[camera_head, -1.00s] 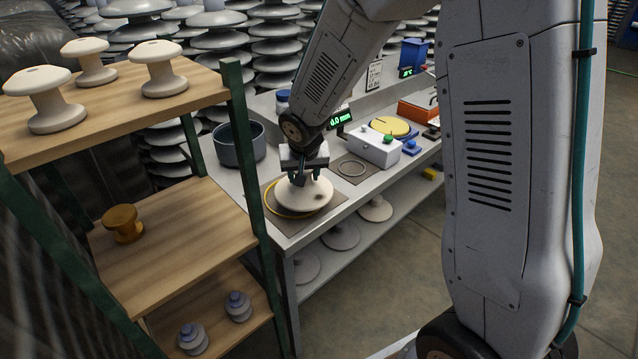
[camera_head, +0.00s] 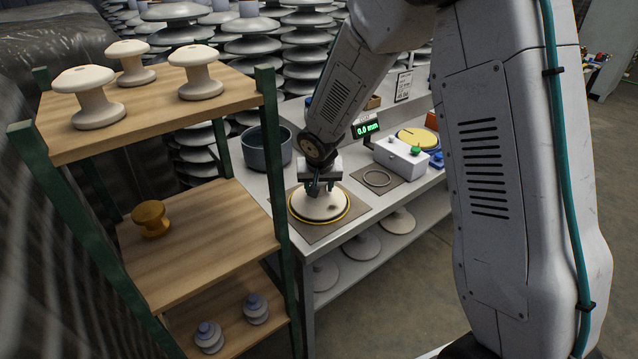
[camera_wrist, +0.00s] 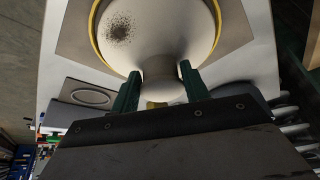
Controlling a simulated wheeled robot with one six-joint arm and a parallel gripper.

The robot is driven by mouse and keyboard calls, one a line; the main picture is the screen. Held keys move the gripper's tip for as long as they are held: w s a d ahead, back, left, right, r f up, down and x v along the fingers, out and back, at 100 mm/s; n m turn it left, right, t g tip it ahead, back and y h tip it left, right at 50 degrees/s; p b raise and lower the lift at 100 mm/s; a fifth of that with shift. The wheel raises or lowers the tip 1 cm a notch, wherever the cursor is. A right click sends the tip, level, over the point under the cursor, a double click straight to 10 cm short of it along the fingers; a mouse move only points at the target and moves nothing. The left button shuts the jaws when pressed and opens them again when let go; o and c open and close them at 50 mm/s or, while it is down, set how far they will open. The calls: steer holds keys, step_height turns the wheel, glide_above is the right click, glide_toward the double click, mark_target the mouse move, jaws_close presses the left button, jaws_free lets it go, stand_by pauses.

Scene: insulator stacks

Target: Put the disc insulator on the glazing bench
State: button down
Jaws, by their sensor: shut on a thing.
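The disc insulator (camera_head: 322,206) is a cream disc with a dark speckled patch, seen over the yellow ring (camera_head: 346,216) on a brown mat at the near end of the grey glazing bench (camera_head: 365,213). In the wrist view the disc insulator (camera_wrist: 180,35) lies within the yellow ring, its knob between the green fingers. My gripper (camera_head: 318,186) points down and is shut on that knob; its fingertips (camera_wrist: 160,85) also show in the wrist view. Whether the disc's underside touches the mat is hidden.
A dark pot (camera_head: 266,148), a white box with a green button (camera_head: 401,158) and a small display (camera_head: 366,127) stand on the bench. A wooden shelf (camera_head: 200,248) at left holds cream spools and an orange spool (camera_head: 151,218). Discs lie on the bench's lower shelf.

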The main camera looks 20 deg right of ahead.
steer(key=shift+f, duration=0.1)
steer(key=c, duration=0.7)
jaws_free()
steer(key=v, duration=1.2)
steer(key=shift+r, duration=0.2)
steer(key=s+d+r+n+g, duration=0.1)
steer(key=s+r, duration=0.2)
steer(key=s, duration=0.8)
steer(key=s+d+r+n+g, duration=0.1)
steer(key=s+r, duration=0.3)
steer(key=s, duration=0.7)
steer(key=s+d+r+n+g+y, duration=0.1)
steer(key=s+d+r, duration=0.1)
steer(key=s, duration=0.9)
steer(key=shift+s+d+r, duration=0.15)
steer(key=shift+s+r, duration=0.25)
steer(key=shift+r, duration=0.5)
